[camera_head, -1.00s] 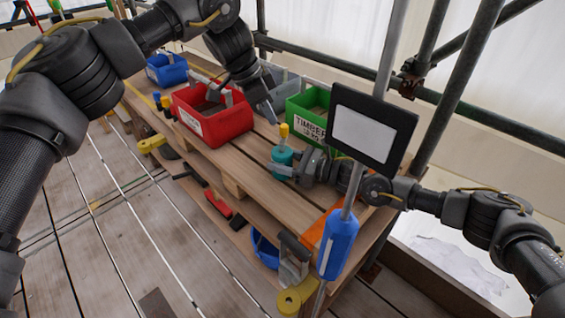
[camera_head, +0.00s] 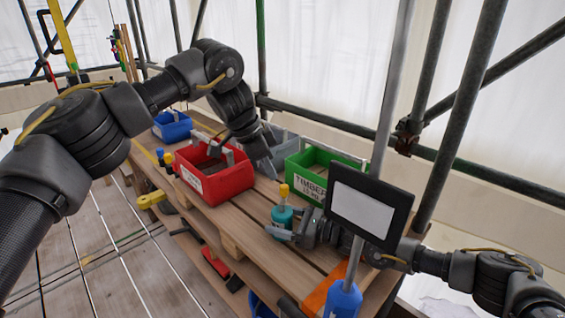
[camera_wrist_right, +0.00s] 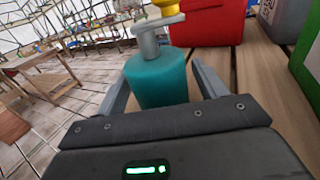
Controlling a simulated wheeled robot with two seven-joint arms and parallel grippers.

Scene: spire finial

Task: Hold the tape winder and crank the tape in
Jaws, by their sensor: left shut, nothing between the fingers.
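The tape winder (camera_head: 284,216) is a teal drum with a yellow crank knob on top, upright at the bench's near side. It also shows in the right wrist view (camera_wrist_right: 158,82), with its grey crank arm and yellow knob. My right gripper (camera_head: 277,232) reaches it from the right, with one finger on each side of the drum. In the wrist view the fingers are very close to it; I cannot tell whether they press on it. My left gripper (camera_head: 268,169) is shut and empty, pointing down between the red and green bins, beyond the winder. The tape itself is not distinguishable.
A red bin (camera_head: 218,186), a blue bin (camera_head: 172,131), a grey bin (camera_head: 285,144) and a green bin labelled TIMBER (camera_head: 303,178) stand on the wooden bench (camera_head: 236,228). A dark-framed panel (camera_head: 368,208) on a pole stands before my right arm. Scaffold tubes run behind.

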